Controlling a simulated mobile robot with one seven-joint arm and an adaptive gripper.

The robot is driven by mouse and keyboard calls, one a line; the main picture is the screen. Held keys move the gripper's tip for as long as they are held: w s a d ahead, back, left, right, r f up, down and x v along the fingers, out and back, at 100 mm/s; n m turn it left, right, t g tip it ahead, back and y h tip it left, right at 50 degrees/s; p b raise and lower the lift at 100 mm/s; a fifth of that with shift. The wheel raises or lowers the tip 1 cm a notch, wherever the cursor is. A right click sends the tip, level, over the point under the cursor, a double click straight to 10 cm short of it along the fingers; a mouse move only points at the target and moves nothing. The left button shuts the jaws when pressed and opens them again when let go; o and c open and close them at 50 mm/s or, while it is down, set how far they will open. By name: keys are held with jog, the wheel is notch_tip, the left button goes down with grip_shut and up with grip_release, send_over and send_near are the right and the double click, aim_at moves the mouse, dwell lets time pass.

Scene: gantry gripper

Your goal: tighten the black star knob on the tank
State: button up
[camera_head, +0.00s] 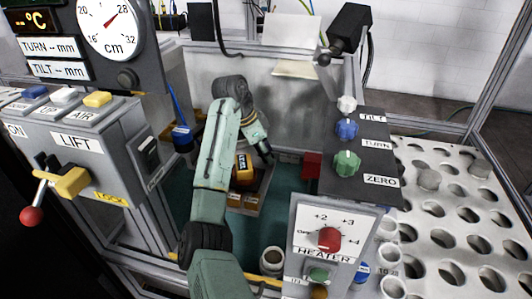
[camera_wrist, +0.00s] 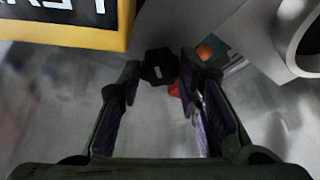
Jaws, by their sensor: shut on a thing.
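In the wrist view the black star knob (camera_wrist: 158,66) sits between the tips of my gripper (camera_wrist: 160,75), which is shut on it. The knob is dark and lobed, with a small pale mark on its face. In the head view my gripper (camera_head: 266,152) reaches down into the recess with the green floor. The knob cannot be made out there, and I cannot clearly tell the tank's outline.
A yellow-framed box with a dark face (camera_head: 243,170) stands close left of my gripper; its yellow edge (camera_wrist: 75,40) shows in the wrist view. A red block (camera_head: 312,165) is to the right. A grey ring-ended part (camera_wrist: 300,40) is near at upper right.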

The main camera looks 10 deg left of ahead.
jog(key=m+g, duration=0.1)
jog(key=m, duration=0.3)
jog(key=shift+w+a+m+g+h, duration=0.1)
jog(key=shift+w+m+g+h, duration=0.05)
jog(key=shift+m+g+h, duration=0.2)
jog(key=shift+w+m+g, duration=0.1)
jog(key=shift+m+g, duration=0.75)
jog(key=shift+m, duration=1.1)
jog(key=o, duration=1.1)
jog(key=v, duration=0.7)
jog(key=shift+r, duration=0.25)
